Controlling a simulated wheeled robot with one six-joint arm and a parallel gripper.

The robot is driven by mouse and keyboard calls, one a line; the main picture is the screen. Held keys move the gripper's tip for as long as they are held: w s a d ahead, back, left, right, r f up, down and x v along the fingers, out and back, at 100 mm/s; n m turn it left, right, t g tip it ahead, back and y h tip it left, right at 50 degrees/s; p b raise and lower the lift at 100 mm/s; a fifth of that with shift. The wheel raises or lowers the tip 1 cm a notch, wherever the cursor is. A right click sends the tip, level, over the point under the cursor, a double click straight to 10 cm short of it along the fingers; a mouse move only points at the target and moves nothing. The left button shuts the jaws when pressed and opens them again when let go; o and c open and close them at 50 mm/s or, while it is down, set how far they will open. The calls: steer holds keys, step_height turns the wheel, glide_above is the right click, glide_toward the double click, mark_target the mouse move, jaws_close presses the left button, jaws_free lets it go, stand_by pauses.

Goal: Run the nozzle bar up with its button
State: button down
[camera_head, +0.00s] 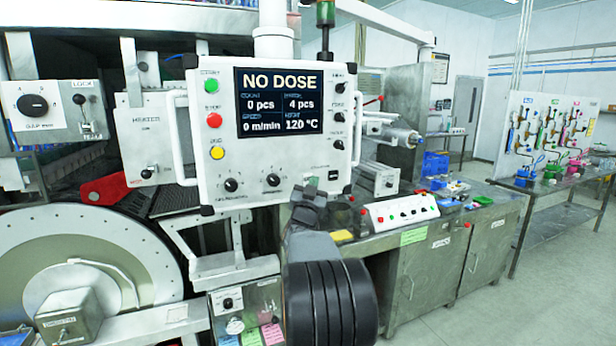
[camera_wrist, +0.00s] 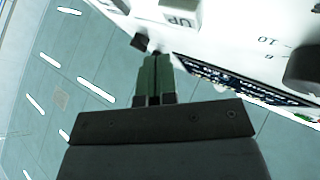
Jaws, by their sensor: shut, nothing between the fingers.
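The control panel (camera_head: 226,150) is a white box with a lit screen (camera_head: 279,102) reading NO DOSE. A pale square marked UP (camera_wrist: 181,17) shows upside down at the top of the wrist view, on the panel's white face. My gripper (camera_head: 309,184) is at the panel's lower right part in the head view and hides some of it. In the wrist view my gripper (camera_wrist: 155,57) is shut and empty, its green fingertips close to the panel and a little short of the UP square. I cannot tell whether they touch the panel. The nozzle bar is not clearly identifiable.
The panel's left side carries a green button (camera_head: 211,86), a red button (camera_head: 212,119) and a yellow button (camera_head: 217,153). Black knobs sit along its bottom. A large drum disc (camera_head: 70,230) is at lower left. A steel bench (camera_head: 400,262) stands right; floor beyond is open.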

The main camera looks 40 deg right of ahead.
steer(key=shift+w+d, duration=0.25)
steer(key=shift+w, duration=0.3)
steer(key=shift+w, duration=0.1)
stand_by(1.8)
steer(key=shift+w+d, duration=0.15)
steer(key=shift+w, duration=0.2)
steer(key=shift+w+d, duration=0.15)
steer(key=shift+w, duration=0.2)
stand_by(0.8)
steer(key=shift+s+f+b, duration=0.1)
steer(key=shift+s+b, duration=0.05)
steer(key=shift+b, duration=0.35)
steer(key=shift+s+a+b, duration=0.3)
steer(key=shift+s+b, duration=0.3)
steer(key=shift+b, duration=0.1)
steer(key=shift+s+a+b, duration=0.3)
steer(key=shift+s+b, duration=0.4)
steer(key=shift+s, duration=0.05)
steer(key=shift+s+a+b, duration=0.35)
steer(key=shift+s+b, duration=0.35)
steer(key=shift+s, duration=0.1)
steer(key=shift+s+a+b, duration=0.3)
steer(key=shift+s+b, duration=0.4)
steer(key=shift+s, duration=0.05)
